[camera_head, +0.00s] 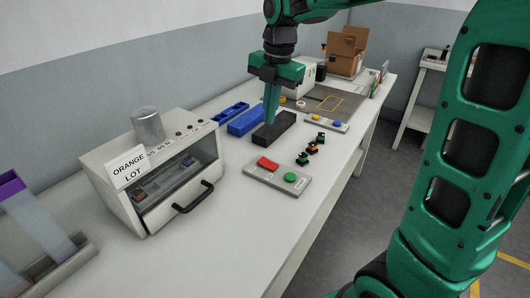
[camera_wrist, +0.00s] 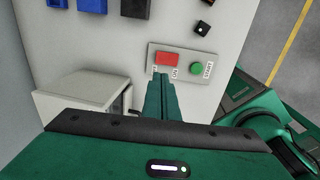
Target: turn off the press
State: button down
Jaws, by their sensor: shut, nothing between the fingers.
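The control panel (camera_head: 277,180) is a grey plate on the table with a red rocker switch (camera_head: 267,163) and a round green button (camera_head: 290,177). In the wrist view, the red switch (camera_wrist: 167,59) has partly hidden lettering, with "ON" at its lower right, and the green button (camera_wrist: 196,68) is marked "START". I cannot tell which way the switch is set. The press (camera_head: 150,170) is a white box with a window and black handle, left of the panel. My gripper (camera_head: 270,122) is shut and empty, raised above the table; in the wrist view its fingertips (camera_wrist: 162,76) appear just below the switch.
A metal cylinder (camera_head: 147,125) and an "ORANGE LOT" card (camera_head: 128,166) are on the press. A black block (camera_head: 274,130), blue bins (camera_head: 245,120) and small green-and-black connectors (camera_head: 310,150) are near the panel. The front table strip is clear.

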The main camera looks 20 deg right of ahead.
aim_at(267, 163)
dwell(0.3)
jog(key=f, duration=0.4)
jog(key=w+f, duration=0.1)
jog(key=f, duration=0.4)
jog(key=a+f, duration=0.1)
jog(key=f, duration=0.4)
jog(key=shift+w, duration=0.2)
jog(key=shift+a, duration=0.15)
jog(key=shift+d+f, duration=0.1)
jog(key=shift+d, duration=0.2)
jog(key=shift+s+d+r, duration=0.25)
jog(key=shift+s+d, duration=0.1)
jog(key=shift+s, duration=0.25)
